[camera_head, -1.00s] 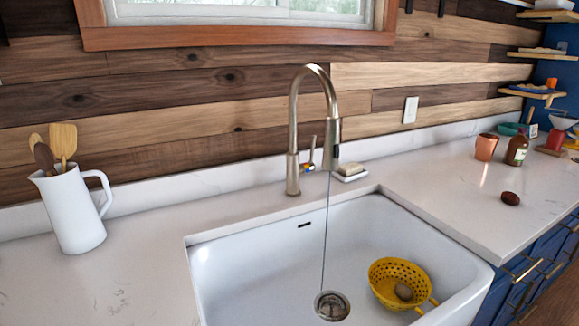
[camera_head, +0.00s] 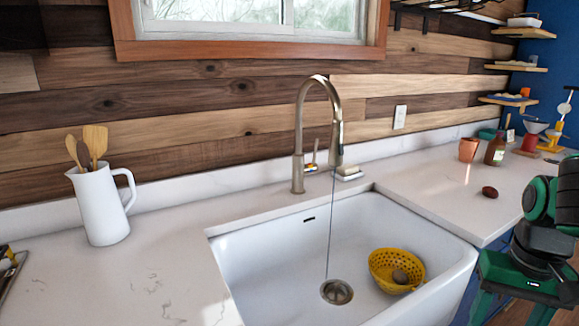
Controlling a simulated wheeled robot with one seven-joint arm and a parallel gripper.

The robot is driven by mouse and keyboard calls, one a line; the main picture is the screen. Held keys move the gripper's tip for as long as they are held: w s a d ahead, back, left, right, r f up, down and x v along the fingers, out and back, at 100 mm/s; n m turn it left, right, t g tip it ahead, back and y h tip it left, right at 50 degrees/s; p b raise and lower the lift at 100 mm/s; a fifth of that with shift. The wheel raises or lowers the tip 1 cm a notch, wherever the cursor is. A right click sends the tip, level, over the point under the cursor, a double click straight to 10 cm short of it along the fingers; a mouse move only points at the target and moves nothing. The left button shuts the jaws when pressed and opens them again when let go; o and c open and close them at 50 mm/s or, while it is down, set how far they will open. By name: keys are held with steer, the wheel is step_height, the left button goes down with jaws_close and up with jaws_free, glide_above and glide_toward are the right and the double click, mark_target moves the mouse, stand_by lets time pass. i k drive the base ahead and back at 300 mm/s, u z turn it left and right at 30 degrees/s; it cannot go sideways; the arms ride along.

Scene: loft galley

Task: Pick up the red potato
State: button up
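A small dark red-brown potato (camera_head: 490,192) lies on the white counter to the right of the sink. It looks like the red potato. A second, brownish round item (camera_head: 400,277), perhaps another potato, sits in the yellow colander (camera_head: 384,262) inside the sink. My arm's green and black links show at the right edge, in front of the counter and below the potato.
The white sink (camera_head: 280,262) lies between the robot and the tall faucet (camera_head: 298,150). A white pitcher with wooden utensils (camera_head: 100,205) stands at left. The counter around the potato is clear.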

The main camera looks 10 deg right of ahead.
mark_target(490, 192)
steer(key=z, duration=2.1)
steer(key=i, duration=1.8)
steer(key=u, duration=2.05)
